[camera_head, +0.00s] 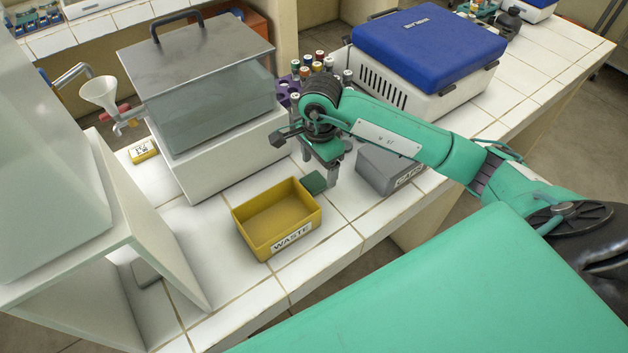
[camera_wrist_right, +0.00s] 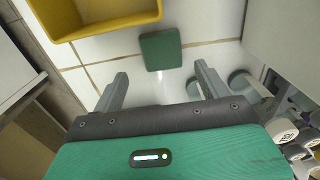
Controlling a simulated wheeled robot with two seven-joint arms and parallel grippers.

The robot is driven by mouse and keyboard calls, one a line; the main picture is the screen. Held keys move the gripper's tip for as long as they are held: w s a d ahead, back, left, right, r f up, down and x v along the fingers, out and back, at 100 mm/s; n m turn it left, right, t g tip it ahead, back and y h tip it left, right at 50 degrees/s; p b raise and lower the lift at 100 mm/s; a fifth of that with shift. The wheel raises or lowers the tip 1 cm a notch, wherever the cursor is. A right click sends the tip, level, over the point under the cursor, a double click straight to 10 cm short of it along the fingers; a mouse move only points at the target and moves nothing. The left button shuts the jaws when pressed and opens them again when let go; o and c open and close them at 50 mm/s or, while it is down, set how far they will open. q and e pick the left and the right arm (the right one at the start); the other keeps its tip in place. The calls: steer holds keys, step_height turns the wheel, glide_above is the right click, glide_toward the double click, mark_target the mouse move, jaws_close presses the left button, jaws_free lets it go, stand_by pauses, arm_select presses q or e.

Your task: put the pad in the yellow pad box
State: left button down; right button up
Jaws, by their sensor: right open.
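The green pad (camera_head: 314,182) lies flat on the white tiled bench, just to the right of the yellow box. It also shows in the right wrist view (camera_wrist_right: 160,50), beyond the fingertips. The yellow box (camera_head: 279,217) is open at the top, labelled WASTE, and looks empty. Its corner shows at the upper left of the right wrist view (camera_wrist_right: 150,17). My right gripper (camera_head: 334,168) points down beside the pad, with its fingers apart and nothing between them. In the wrist view the right gripper (camera_wrist_right: 162,82) is open, short of the pad. My left gripper is not in view.
A grey box (camera_head: 385,170) stands close right of my right gripper. A rack of capped tubes (camera_head: 318,72) is behind it. A lidded water bath (camera_head: 205,110) stands at the left, and a blue-lidded box (camera_head: 428,45) at the back right. Clear tiles lie in front of the yellow box.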

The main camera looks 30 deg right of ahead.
mark_target(319, 178)
steer(key=f, duration=0.2)
steer(key=f+p, duration=0.1)
steer(key=shift+w+d+f, duration=0.25)
steer(key=shift+f, duration=0.35)
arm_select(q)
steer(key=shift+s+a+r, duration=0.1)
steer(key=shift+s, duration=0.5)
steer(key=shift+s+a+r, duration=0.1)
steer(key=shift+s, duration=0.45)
arm_select(e)
steer(key=c, duration=0.3)
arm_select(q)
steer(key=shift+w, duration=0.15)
arm_select(e)
steer(key=c, duration=0.8)
